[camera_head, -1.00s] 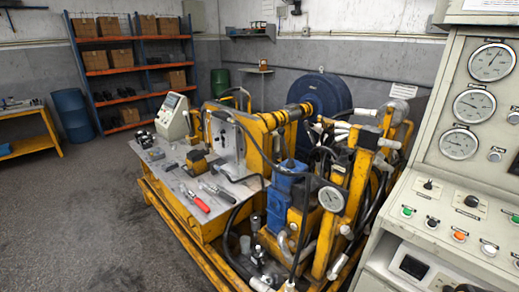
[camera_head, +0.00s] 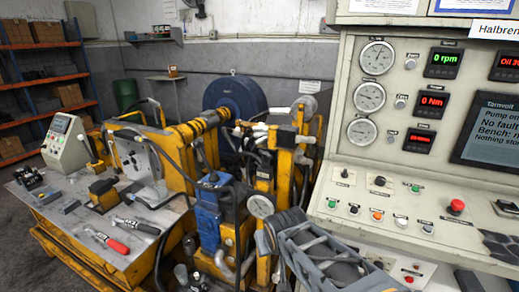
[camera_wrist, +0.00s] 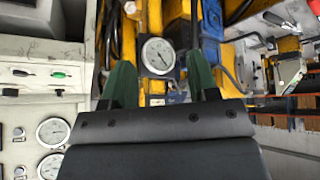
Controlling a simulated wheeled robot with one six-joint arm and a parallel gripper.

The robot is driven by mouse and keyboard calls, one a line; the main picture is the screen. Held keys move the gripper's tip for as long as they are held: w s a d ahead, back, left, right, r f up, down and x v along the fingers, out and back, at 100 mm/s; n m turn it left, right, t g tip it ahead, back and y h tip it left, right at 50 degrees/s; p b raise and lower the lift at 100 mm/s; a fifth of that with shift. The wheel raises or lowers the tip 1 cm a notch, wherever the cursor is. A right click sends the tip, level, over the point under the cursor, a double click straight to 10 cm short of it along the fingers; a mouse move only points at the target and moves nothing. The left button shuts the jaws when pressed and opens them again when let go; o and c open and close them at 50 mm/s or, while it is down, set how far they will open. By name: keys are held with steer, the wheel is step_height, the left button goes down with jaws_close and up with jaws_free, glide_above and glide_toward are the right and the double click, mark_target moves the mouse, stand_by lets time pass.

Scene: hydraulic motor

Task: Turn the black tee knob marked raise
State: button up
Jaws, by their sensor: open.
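The light grey control panel (camera_head: 345,205) fills the right of the head view. It carries a black knob (camera_head: 380,181) on a pale plate and a smaller black selector (camera_head: 344,173) to its left. The labels are too small to read, so I cannot tell which control is marked raise. My gripper (camera_wrist: 160,82) shows in the wrist view with its two green fingers apart and nothing between them. Beyond the fingers is a round gauge (camera_wrist: 157,54) on the yellow machine. Part of the panel also shows at the left of the wrist view (camera_wrist: 25,110).
My grey arm covers the panel's lower left part in the head view. The yellow motor rig (camera_head: 170,150) with hoses and a blue block (camera_head: 208,210) stands close on the left. A red button (camera_head: 456,206) and several coloured buttons sit on the panel.

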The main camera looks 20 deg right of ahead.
steer(key=w+d+r+t+h, duration=0.2)
steer(key=w+d+r+t, duration=0.4)
steer(key=w, duration=0.3)
steer(key=n+t+y, duration=0.1)
steer(key=t+y, duration=0.3)
steer(key=t, duration=0.2)
glide_toward(268, 157)
steer(key=w+p, duration=0.1)
steer(key=w, duration=0.3)
steer(key=w+p, duration=0.1)
steer(key=w, duration=0.3)
steer(key=w+p, duration=0.1)
steer(key=w, duration=0.3)
steer(key=shift+w+a+r, duration=0.15)
steer(key=shift+w+r, duration=0.15)
steer(key=shift+r, duration=0.05)
steer(key=shift+c, duration=0.3)
steer(key=c, duration=0.9)
steer(key=shift+o, duration=0.2)
steer(key=shift+f+h+b, duration=0.15)
steer(key=shift+h+b, duration=0.2)
steer(key=shift+h, duration=0.05)
steer(key=shift+f+b, duration=0.1)
steer(key=shift+b, duration=0.35)
